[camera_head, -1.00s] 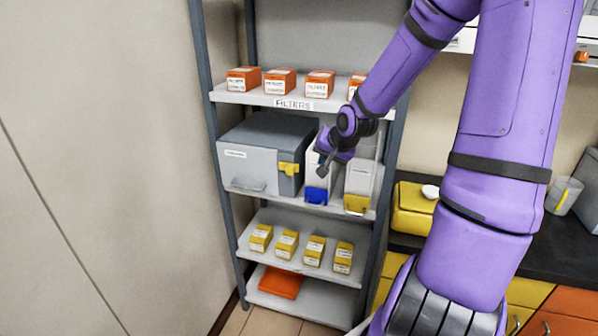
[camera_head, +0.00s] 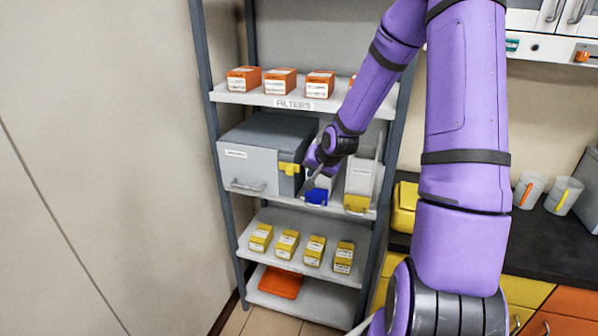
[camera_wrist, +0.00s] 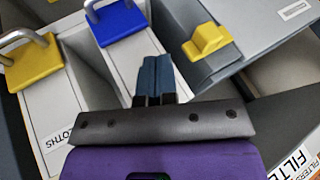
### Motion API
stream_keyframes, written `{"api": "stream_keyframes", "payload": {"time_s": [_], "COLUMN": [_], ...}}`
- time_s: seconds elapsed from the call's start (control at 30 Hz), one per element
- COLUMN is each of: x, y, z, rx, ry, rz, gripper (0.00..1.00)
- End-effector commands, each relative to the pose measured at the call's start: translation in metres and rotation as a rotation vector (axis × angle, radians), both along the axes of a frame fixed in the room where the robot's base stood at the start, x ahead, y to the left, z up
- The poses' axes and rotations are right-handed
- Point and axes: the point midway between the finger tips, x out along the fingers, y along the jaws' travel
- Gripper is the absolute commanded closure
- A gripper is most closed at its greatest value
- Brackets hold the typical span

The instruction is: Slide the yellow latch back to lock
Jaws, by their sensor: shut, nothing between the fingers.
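The yellow latch (camera_head: 288,168) sits on the right front edge of the grey case on the middle shelf. In the wrist view the yellow latch (camera_wrist: 208,42) shows as a raised block, ahead and to the right of my fingers. My gripper (camera_head: 309,187) is in front of the shelf, just right of the latch and near the blue-fronted bin. In the wrist view my gripper (camera_wrist: 156,62) has its dark fingers together, with nothing between them. They are apart from the latch in the picture. The grey case (camera_head: 262,145) is partly hidden by nothing near the latch.
A white bin with a blue front (camera_head: 316,197) and one with a yellow front (camera_head: 357,203) stand right of the case, their metal handles facing out. Orange boxes (camera_head: 280,82) are on the shelf above. Yellow boxes (camera_head: 287,243) are on the shelf below.

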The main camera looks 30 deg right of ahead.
Motion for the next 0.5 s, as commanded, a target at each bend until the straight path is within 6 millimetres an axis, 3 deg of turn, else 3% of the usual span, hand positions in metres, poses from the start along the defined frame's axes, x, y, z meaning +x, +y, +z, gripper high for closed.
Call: {"api": "stream_keyframes", "payload": {"time_s": [0.1, 0.5], "x": [0.011, 0.037], "y": [0.002, 0.023], "z": [-0.015, -0.012], "rx": [0.000, -0.001], "ry": [0.002, 0.001], "rz": [0.004, 0.002], "gripper": [1.00, 1.00]}}
